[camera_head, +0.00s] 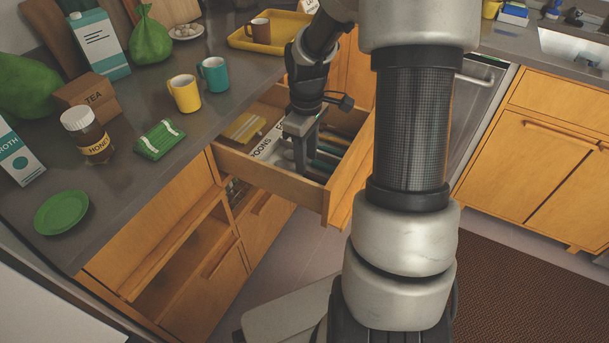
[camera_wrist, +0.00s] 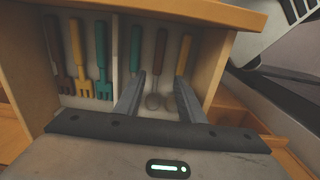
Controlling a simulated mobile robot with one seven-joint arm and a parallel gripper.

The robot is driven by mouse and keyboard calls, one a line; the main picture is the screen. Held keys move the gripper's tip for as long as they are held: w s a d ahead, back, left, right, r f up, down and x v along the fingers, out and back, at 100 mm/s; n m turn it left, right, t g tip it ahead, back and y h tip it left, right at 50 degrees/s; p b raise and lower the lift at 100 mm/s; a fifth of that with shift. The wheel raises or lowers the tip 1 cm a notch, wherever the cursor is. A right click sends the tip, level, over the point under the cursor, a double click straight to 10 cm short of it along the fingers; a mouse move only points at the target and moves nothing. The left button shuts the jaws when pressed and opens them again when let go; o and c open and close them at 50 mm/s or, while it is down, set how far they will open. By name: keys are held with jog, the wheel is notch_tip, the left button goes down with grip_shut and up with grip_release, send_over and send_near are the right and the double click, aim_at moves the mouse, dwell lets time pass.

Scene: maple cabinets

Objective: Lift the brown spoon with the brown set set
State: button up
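The brown spoon (camera_wrist: 159,50) lies in the open drawer, its handle toward the top of the wrist view and its metal bowl low between my fingers. My gripper (camera_wrist: 160,80) is open, its two fingers pointing into the drawer on either side of the brown spoon; I cannot tell whether they touch anything. A teal spoon (camera_wrist: 135,48) lies to its left, partly hidden by the left finger. A yellow spoon (camera_wrist: 184,52) lies to its right, near the right finger. In the head view my gripper (camera_head: 300,165) reaches down into the drawer, where the brown spoon cannot be made out.
Brown (camera_wrist: 53,45), yellow (camera_wrist: 78,50) and teal (camera_wrist: 101,50) forks lie left of a divider (camera_wrist: 115,55). The wooden drawer front (camera_head: 350,170) and side walls stand close around my gripper. The counter (camera_head: 225,110) holds yellow (camera_head: 184,94) and teal (camera_head: 214,75) mugs beside the drawer.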

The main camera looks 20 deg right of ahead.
aim_at(309, 173)
jog(key=f, duration=0.1)
jog(key=f+b, duration=0.1)
jog(key=f, duration=0.3)
jog(key=shift+d+b, duration=0.3)
jog(key=shift+d, duration=0.05)
jog(key=shift+r, duration=0.1)
jog(key=shift+c, duration=0.2)
grip_shut()
notch_tip(309, 173, up, 21)
jog(key=p, duration=0.8)
